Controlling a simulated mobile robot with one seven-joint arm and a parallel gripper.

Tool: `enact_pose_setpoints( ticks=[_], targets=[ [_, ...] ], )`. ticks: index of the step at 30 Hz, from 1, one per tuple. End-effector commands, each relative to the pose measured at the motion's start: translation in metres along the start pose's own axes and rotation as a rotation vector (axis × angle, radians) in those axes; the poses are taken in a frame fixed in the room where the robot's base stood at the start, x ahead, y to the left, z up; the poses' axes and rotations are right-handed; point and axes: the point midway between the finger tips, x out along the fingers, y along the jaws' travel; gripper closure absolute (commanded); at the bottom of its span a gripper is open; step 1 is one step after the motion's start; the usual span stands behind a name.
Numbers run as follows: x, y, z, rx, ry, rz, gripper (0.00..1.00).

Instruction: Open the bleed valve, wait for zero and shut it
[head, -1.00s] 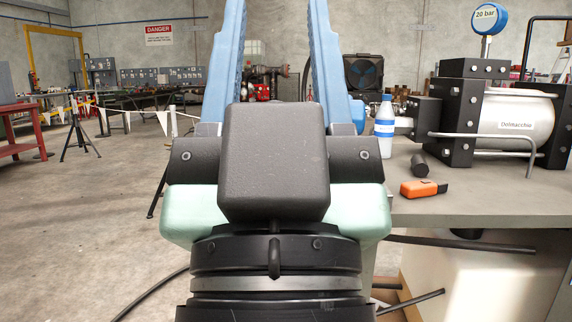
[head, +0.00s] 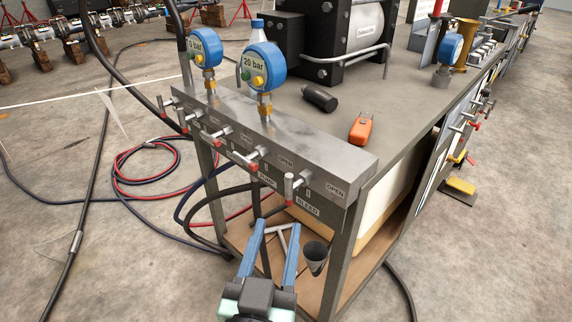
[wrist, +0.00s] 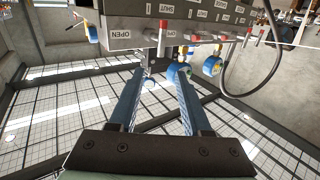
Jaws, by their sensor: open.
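The bleed valve's handle (head: 289,187), a short grey bar with some red, sits at the right end of a steel manifold (head: 330,162), above the BLEED label (head: 307,206). An OPEN label (head: 336,191) is to its right. Its exact turn is hard to judge.
Several other valve handles line the manifold's front to the left. A dark cup (head: 316,258) hangs right beside my gripper, under the manifold. An orange tool (head: 361,128) and a black cylinder (head: 320,97) lie on the bench (head: 400,95). Hoses (head: 150,165) coil on the floor at left.

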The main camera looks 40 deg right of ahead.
Motion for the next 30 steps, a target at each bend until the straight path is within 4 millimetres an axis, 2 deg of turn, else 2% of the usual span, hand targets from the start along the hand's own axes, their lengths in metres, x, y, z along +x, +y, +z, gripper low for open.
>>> enact_pose_setpoints(
  ticks=[5,12,18,24,30],
  targets=[
    [0.024,0.003,-0.001,-0.001,0.002,0.009,0.52],
    [0.075,0.002,-0.001,0.0,0.002,0.006,0.52],
    [0.109,0.002,0.0,0.0,0.001,0.005,0.52],
    [0.125,0.001,0.0,0.0,0.001,0.002,0.52],
    [0.127,0.001,0.0,-0.001,0.001,0.002,0.52]
  ],
)
